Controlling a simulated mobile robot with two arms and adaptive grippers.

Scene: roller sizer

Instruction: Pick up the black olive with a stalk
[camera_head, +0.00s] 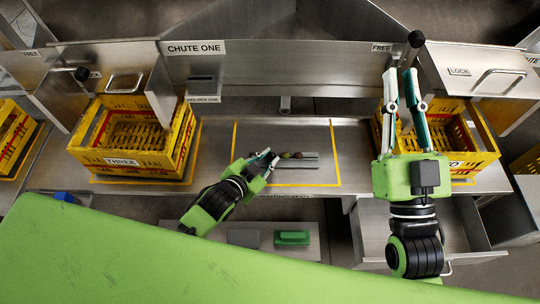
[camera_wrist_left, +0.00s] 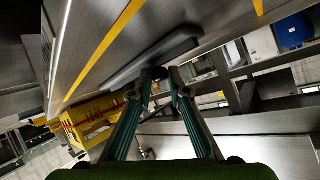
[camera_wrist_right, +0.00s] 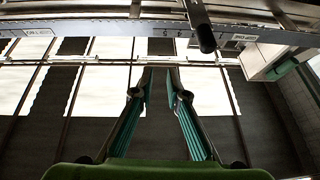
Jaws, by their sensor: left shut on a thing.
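My left gripper (camera_head: 270,158) reaches over the steel counter, inside the yellow-lined area. It is shut on a small dark thing; in the left wrist view a dark round thing (camera_wrist_left: 158,73) shows at its fingertips. I take this for the black olive, but no stalk can be made out. Just right of the fingertips, a small olive-green thing (camera_head: 285,155) and a dark reddish one (camera_head: 298,155) lie by a grey strip (camera_head: 308,160). My right gripper (camera_head: 402,72) is raised near the right crate, open and empty; its fingertips are apart in the right wrist view (camera_wrist_right: 160,78).
A yellow crate marked THREE (camera_head: 122,161) stands left of the lined area. Another yellow crate (camera_head: 480,140) stands at right, partly behind my right arm. A steel wall marked CHUTE ONE (camera_head: 290,70) rises behind. A green block (camera_head: 292,238) lies on a lower shelf.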

